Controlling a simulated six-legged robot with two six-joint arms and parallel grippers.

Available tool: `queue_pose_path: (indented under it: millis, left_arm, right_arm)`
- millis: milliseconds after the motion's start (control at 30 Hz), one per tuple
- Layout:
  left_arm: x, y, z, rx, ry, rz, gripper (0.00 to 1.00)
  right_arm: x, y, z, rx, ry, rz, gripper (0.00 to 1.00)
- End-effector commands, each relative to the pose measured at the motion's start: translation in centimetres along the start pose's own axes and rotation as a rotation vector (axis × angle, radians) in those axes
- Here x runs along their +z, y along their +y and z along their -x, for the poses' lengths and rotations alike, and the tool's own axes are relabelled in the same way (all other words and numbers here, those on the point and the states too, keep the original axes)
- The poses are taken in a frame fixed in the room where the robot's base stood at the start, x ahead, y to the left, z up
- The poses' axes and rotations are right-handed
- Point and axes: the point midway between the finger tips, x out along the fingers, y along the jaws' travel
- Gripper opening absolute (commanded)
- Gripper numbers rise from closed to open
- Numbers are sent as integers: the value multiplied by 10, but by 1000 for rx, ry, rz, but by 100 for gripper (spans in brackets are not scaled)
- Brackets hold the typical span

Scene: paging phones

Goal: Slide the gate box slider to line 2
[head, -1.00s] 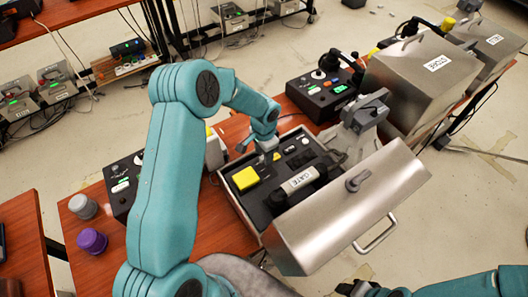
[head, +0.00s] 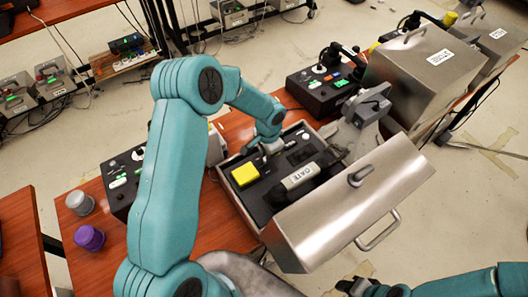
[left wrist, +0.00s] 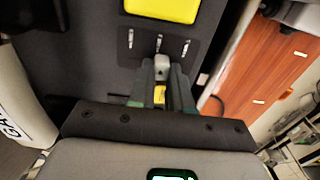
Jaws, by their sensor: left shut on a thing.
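The gate box (head: 240,208) is open on the red-brown table, its metal lid (head: 345,210) swung toward the lower right. Inside are a dark panel, a yellow block (head: 245,174) and a dark handset with a white GATE label (head: 300,176). My left gripper (head: 262,152) reaches down onto the panel beyond the yellow block. The line numbers cannot be read. My right gripper (head: 358,287) is partly visible at the bottom edge, away from the box.
A closed metal box (head: 425,75) and a black phone unit (head: 325,88) stand behind the gate box. Another black unit (head: 122,180) is at left, partly behind my left arm. A grey cup (head: 80,203) and a purple cup (head: 90,238) stand at the table's left end.

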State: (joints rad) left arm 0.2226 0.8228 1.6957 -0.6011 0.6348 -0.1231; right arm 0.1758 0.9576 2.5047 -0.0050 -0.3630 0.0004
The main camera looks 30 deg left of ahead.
Motion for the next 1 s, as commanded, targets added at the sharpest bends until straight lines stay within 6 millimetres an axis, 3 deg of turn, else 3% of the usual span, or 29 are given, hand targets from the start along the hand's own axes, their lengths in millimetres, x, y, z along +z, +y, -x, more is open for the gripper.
queue_pose_path:
  millis: [33, 267, 300, 367, 767, 867, 1000]
  left_arm:
    - [-3, 6, -4, -2, 10, -3, 0]
    - [-3, 6, 0, -2, 10, -1, 0]
    - [-3, 6, 0, -2, 11, -1, 25]
    - [-3, 6, 0, -2, 10, -1, 44]
    - [-2, 5, 8, -3, 6, 0, 45]
    - [-2, 5, 24, -4, 8, 0, 45]
    - [-3, 6, 61, -5, 12, 0, 45]
  right_arm:
    - [0, 3, -7, 0, 0, 0, 43]
    - [0, 2, -4, 0, 0, 0, 43]
    - [0, 2, -4, 0, 0, 0, 43]
    - [0, 2, -4, 0, 0, 0, 43]
    - [0, 2, -5, 0, 0, 0, 43]
    - [0, 3, -8, 0, 0, 0, 43]
    - [0, 5, -13, 0, 0, 0, 43]
